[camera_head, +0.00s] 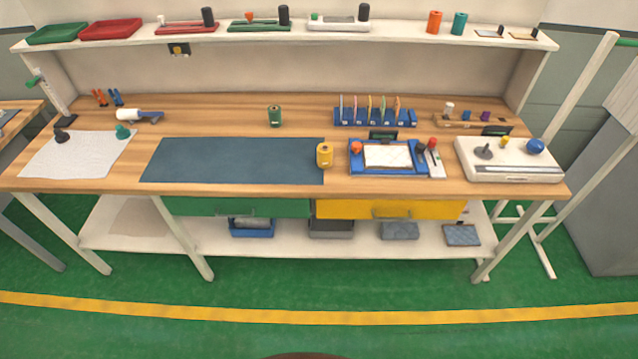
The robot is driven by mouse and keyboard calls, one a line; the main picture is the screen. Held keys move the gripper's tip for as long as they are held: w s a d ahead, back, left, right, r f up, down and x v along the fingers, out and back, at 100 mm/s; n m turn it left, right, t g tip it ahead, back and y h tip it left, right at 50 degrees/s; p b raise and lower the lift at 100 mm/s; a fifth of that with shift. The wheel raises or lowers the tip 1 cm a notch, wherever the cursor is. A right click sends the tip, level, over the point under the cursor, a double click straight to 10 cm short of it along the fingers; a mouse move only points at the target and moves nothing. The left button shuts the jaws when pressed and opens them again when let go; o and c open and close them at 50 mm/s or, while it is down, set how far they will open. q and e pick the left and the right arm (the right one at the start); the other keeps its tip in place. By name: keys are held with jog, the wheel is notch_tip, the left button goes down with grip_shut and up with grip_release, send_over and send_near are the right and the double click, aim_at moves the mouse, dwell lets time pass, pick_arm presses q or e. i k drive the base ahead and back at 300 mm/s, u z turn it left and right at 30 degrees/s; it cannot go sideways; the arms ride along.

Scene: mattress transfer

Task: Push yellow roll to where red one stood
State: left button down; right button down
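The yellow roll (325,155) stands upright on the wooden workbench, at the right edge of the dark mat (232,161). No red roll stands on the bench top near it. A green roll (275,117) stands upright farther back, behind the mat. An orange-red roll (434,22) and a teal roll (459,24) stand on the upper shelf at the right. Neither of my grippers shows in this view.
A blue tray (366,172) with a white pad sits just right of the yellow roll. A blue rack (372,118) stands behind it. A white control box (507,160) is at the right end.

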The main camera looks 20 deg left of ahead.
aim_at(324, 150)
jog(key=k, duration=0.75)
jog(key=u, duration=0.7)
jog(key=i, duration=1.2)
jog(key=z, duration=0.45)
